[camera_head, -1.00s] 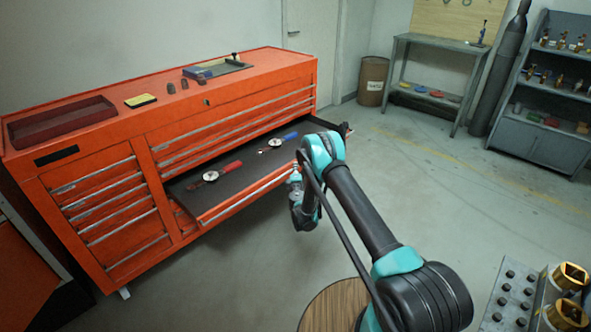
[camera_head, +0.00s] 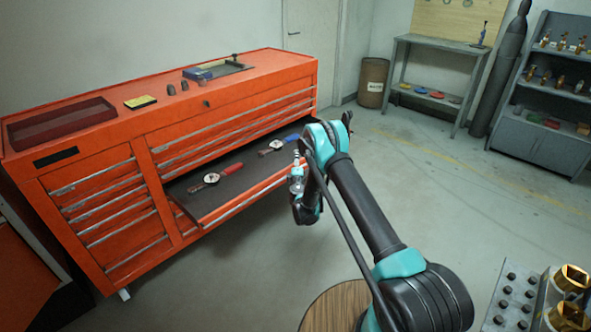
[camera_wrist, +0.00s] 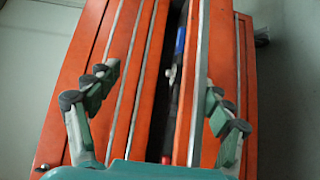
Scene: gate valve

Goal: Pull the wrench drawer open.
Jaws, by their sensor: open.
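The wrench drawer (camera_head: 250,196) juts out from the right side of the orange cabinet. It is partly open. Inside lie a red-handled wrench (camera_head: 212,179) and a blue-handled wrench (camera_head: 275,147), each with a round gauge. In the wrist view the drawer's interior is a narrow dark strip, with the blue handle (camera_wrist: 180,40) near the top. My gripper (camera_wrist: 161,78) is open, its fingers spread either side of that strip and the drawer's silver front handle (camera_wrist: 194,110). Nothing is held; whether a finger touches the drawer is unclear. In the head view my arm hides the drawer's right end.
The orange cabinet (camera_head: 100,130) has several closed drawers; a dark red tray (camera_head: 62,124) and small items lie on top. A barrel (camera_head: 373,82), workbench (camera_head: 440,68) and grey shelf (camera_head: 545,105) stand at the back. The floor between is clear.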

